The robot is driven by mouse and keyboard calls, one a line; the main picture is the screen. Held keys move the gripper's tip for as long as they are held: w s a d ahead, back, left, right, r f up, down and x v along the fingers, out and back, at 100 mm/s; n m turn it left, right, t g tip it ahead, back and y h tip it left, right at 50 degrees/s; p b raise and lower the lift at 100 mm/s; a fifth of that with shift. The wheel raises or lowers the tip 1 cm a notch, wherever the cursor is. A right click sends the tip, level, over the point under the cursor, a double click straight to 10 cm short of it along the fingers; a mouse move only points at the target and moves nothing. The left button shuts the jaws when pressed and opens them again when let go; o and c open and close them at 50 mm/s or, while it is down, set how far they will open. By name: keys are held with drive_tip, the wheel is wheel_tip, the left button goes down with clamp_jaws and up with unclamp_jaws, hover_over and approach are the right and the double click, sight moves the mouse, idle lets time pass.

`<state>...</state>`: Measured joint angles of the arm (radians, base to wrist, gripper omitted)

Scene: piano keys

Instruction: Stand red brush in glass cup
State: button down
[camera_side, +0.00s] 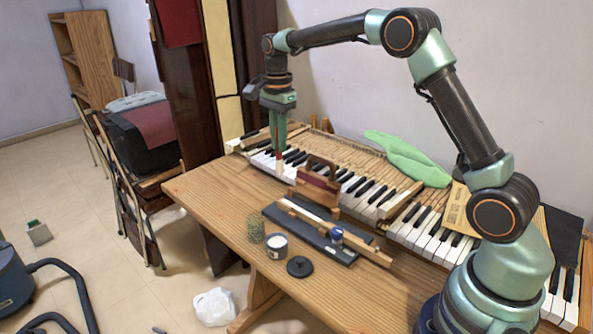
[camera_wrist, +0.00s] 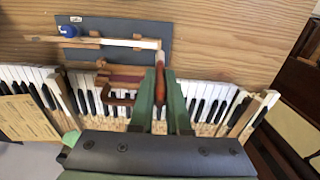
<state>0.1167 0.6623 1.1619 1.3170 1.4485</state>
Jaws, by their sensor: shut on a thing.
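The red brush (camera_wrist: 160,88) is gripped between the green fingers of my gripper (camera_wrist: 161,100) in the wrist view, its pale end pointing to the top of the picture. In the side view my gripper (camera_side: 279,140) points down over the far left part of the keyboard, and the brush (camera_side: 279,162) hangs below the fingertips, roughly upright. The glass cup (camera_side: 256,229) is a small see-through greenish vessel standing on the wooden table, nearer the camera than my gripper. The brush is well apart from it. The cup does not show in the wrist view.
An open white jar (camera_side: 276,246) stands right beside the cup, with a black lid (camera_side: 300,266) near it. A dark board (camera_side: 315,235) carries a wooden key and a blue-capped bottle (camera_side: 336,236). A brown wooden-handled block (camera_side: 318,182) stands by the piano keys (camera_side: 370,190). The table's front left is bare.

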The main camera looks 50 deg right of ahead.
drive_tip(key=shift+a, duration=0.1)
idle(0.3)
drive_tip(key=s+a+r, duration=0.2)
drive_tip(key=s+a, duration=0.1)
drive_tip(key=a, duration=0.8)
wheel_tip(320, 180, down, 12)
drive_tip(key=shift+a+r, duration=0.15)
drive_tip(key=shift+r, duration=0.1)
idle(0.6)
drive_tip(key=c, duration=0.8)
unclamp_jaws()
wheel_tip(320, 180, up, 12)
